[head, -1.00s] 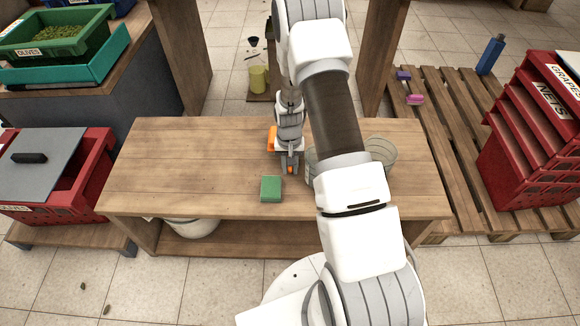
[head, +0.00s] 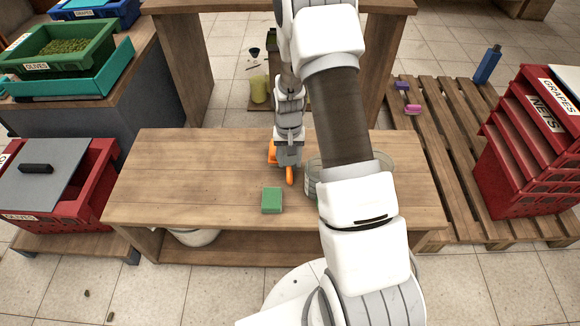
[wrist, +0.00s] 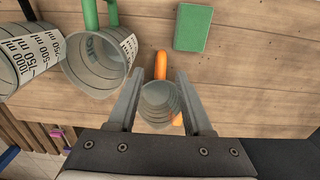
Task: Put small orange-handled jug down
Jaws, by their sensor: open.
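The small jug (wrist: 160,101) is grey and translucent, with an orange handle (wrist: 161,65). In the wrist view it sits between the two fingers of my gripper (wrist: 160,76), which stand apart with a gap on either side of it. In the head view the orange handle (head: 291,174) shows just below my gripper (head: 288,160), over the wooden table (head: 190,180); the jug's body is hidden there. The jug appears to rest on the tabletop, though its base is not visible. An orange patch (head: 271,152) also shows beyond the gripper, partly hidden.
A green sponge (head: 271,200) lies on the near side of the table. Two larger clear measuring jugs, one marked jug (wrist: 30,55) and one green-handled jug (wrist: 98,62), stand close beside the small one. The table's left half is clear.

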